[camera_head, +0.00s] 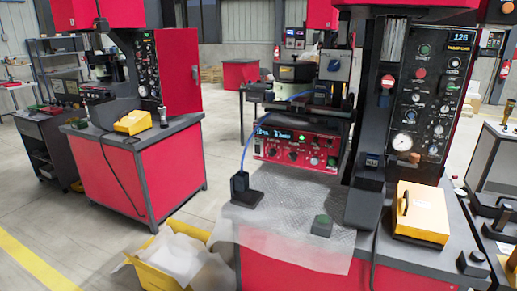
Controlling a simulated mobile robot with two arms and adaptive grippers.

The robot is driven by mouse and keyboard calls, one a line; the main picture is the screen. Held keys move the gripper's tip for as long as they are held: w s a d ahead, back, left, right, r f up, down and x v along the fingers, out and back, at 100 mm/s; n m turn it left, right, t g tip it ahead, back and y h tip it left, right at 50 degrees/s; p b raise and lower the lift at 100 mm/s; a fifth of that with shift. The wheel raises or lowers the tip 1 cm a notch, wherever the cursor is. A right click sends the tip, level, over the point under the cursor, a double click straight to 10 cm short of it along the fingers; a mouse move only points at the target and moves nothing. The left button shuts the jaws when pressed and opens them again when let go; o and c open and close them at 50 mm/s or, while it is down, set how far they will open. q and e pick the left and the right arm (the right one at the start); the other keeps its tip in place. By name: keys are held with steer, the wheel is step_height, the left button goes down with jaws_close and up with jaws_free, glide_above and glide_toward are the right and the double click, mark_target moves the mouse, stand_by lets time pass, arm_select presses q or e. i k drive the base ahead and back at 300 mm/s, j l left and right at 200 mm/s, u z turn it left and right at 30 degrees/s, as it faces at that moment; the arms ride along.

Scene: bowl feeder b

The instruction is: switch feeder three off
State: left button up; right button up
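A red control box (296,147) with a small lit display, dark knobs and several buttons sits under a shelf on the red workstation in the middle. Its lettering is too small to read. A black device (295,72) rests on the shelf above it, and a grey unit with a dark knob (335,65) stands to its right. I cannot tell which of these belongs to feeder three, or whether its switch is on or off. Neither of my grippers shows in the head view.
The workstation's tall black panel (432,95) carries gauges, buttons and a display reading 126. A yellow box (421,212) sits on its right side. A yellow bin (160,270) with white sheeting stands on the floor.

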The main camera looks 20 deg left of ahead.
mark_target(257, 148)
steer(key=i+j, duration=1.15)
steer(key=j+u, duration=0.05)
steer(key=j, duration=0.05)
